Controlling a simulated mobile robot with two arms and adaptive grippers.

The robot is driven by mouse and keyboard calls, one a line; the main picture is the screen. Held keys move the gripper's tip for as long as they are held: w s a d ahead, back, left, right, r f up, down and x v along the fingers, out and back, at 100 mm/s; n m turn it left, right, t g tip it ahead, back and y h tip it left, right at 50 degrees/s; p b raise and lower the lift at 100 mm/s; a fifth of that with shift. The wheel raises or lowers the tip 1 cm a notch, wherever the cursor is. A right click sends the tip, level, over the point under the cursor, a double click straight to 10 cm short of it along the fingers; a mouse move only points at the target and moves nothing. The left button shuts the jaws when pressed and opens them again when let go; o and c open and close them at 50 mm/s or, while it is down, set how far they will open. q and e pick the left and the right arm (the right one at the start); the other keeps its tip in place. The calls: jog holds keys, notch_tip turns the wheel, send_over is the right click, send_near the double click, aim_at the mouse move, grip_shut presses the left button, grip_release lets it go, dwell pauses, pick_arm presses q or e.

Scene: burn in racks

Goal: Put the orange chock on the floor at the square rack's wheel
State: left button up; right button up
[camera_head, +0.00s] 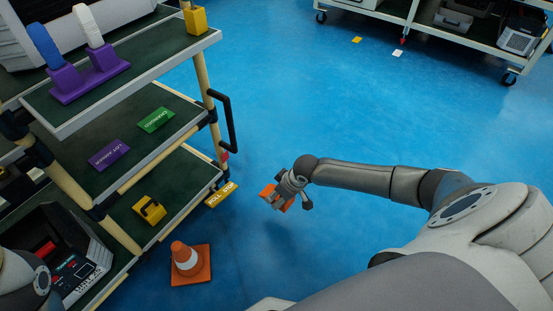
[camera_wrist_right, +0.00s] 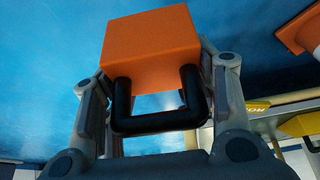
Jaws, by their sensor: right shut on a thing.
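My right gripper (camera_head: 290,198) is shut on the orange chock (camera_head: 270,193), above the blue floor to the right of the near rack (camera_head: 172,141). In the right wrist view the chock (camera_wrist_right: 150,48) is a plain orange block, with its black handle (camera_wrist_right: 158,108) between the fingers. How high it hangs is hard to tell. A yellow label reading "ROLL STOP" (camera_head: 221,195) shows at the rack's lower corner, left of the chock. I cannot make out a wheel of this rack. My left gripper is not in view.
An orange-and-white cone (camera_head: 188,262) stands on the floor beside the rack. A yellow block with a black handle (camera_head: 149,209) is on the lowest shelf. A black handle (camera_head: 226,120) juts from the rack's side. Another wheeled rack (camera_head: 425,28) stands at the back; open floor lies between.

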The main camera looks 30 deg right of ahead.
jog(key=shift+s+a+r, duration=0.2)
